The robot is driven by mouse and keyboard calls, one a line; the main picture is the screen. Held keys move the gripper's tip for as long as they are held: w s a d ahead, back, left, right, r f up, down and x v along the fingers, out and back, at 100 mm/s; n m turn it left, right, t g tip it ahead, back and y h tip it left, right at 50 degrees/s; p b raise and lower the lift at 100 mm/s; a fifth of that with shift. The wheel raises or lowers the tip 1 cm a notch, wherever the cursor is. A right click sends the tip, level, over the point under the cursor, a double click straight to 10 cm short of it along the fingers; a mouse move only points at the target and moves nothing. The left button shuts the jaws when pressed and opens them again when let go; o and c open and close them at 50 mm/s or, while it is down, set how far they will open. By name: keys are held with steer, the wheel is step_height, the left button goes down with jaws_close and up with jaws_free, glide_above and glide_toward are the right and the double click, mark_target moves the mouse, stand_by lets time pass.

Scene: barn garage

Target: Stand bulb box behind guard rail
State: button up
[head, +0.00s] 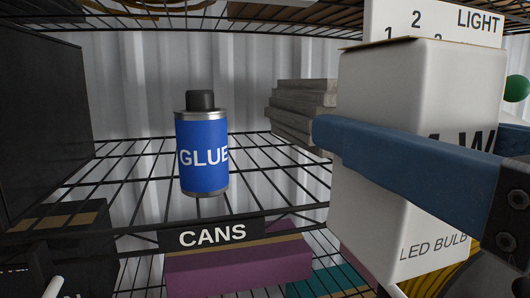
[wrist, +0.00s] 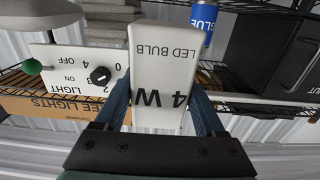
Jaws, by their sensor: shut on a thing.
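The bulb box (head: 375,80) is a tall white carton marked "LED BULB" and "4 W". It is upright, slightly tilted, at the right of the head view, in front of the shelf. In the wrist view the bulb box (wrist: 163,50) stands between the two blue fingers of my gripper (wrist: 163,100), which is shut on it.
A blue glue can (head: 203,150) stands on the wire shelf. A stack of grey slabs (head: 303,105) lies right of it, partly behind the box. A "LIGHT" dial panel (wrist: 80,75) and green ball (wrist: 32,67) are nearby. A dark cabinet (head: 40,110) bounds the left.

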steer(key=shift+f+x, duration=0.6)
steer(key=shift+x, duration=2.35)
steer(key=shift+f+x, duration=0.6)
steer(key=shift+x, duration=2.3)
steer(key=shift+f+x, duration=0.6)
steer(key=shift+x, duration=2.35)
steer(key=shift+f, duration=0.15)
steer(key=o, duration=1.3)
steer(key=shift+o, duration=0.2)
